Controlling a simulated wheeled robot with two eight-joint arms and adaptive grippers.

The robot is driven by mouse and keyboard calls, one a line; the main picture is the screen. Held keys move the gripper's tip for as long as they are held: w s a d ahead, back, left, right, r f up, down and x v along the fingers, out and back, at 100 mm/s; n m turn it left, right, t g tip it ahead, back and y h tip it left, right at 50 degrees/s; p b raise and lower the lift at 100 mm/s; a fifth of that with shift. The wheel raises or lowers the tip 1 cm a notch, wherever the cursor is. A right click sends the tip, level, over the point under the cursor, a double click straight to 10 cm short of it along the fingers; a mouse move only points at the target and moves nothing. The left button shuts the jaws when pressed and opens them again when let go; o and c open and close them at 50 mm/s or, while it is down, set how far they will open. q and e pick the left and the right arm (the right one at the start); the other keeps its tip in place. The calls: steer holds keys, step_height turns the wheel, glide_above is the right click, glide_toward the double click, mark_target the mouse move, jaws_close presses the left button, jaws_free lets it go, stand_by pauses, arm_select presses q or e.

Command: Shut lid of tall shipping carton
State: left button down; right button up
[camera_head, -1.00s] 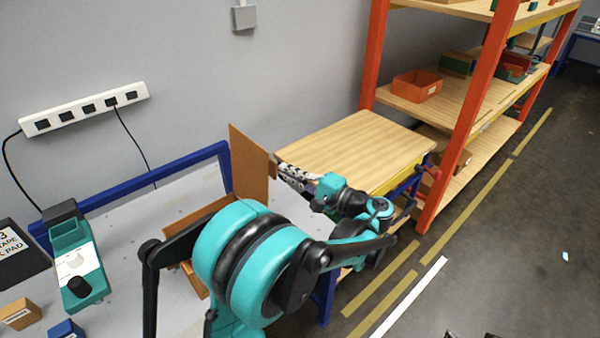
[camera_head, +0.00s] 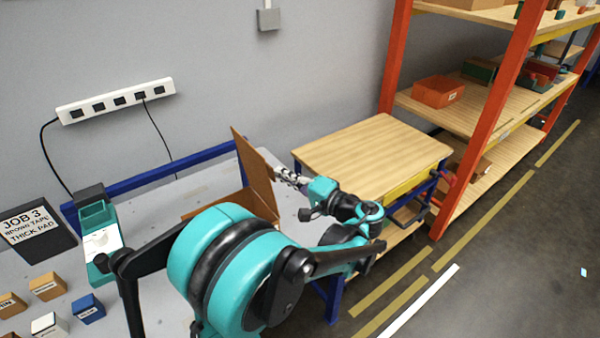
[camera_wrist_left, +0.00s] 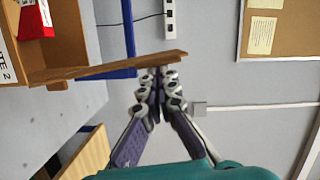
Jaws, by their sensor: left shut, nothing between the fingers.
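The tall brown carton's raised lid (camera_head: 254,172) stands steeply in the head view, its top leaning left over the box. A strip of the carton body (camera_head: 203,210) shows below it; my arm hides the rest. My left gripper (camera_head: 279,175) is shut and empty, at the lid's right, outer face. In the left wrist view, the lid (camera_wrist_left: 125,68) crosses edge-on just beyond the shut fingertips (camera_wrist_left: 155,72), which appear to touch it. The carton's brown wall (camera_wrist_left: 45,55) shows at the left there. My right gripper is not in view.
A wooden-topped table (camera_head: 370,152) and orange shelving (camera_head: 515,110) stand to the right. A teal device (camera_head: 100,235), a job sign (camera_head: 32,226) and several small boxes lie at the left of the grey bench. A power strip (camera_head: 115,100) is on the wall.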

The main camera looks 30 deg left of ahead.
arm_select(q)
steer(key=s+a+f+n+h, duration=0.1)
steer(key=s+a+f+n, duration=0.25)
steer(key=s, duration=0.35)
steer(key=s+a+f+n+h, duration=0.1)
steer(key=s+a+f+n, duration=0.2)
steer(key=s, duration=0.4)
steer(key=s+a+f+n+t+b, duration=0.1)
steer(key=s+f+n+b, duration=0.2)
steer(key=f+b, duration=0.2)
steer(key=s+a+f+n+t+h+b, duration=0.1)
steer(key=f+n+b, duration=0.3)
steer(key=f, duration=0.4)
steer(key=shift+s+f+t+b, duration=0.3)
steer(key=shift+s+t+b, duration=0.3)
steer(key=shift+s, duration=0.3)
steer(key=shift+d, duration=0.1)
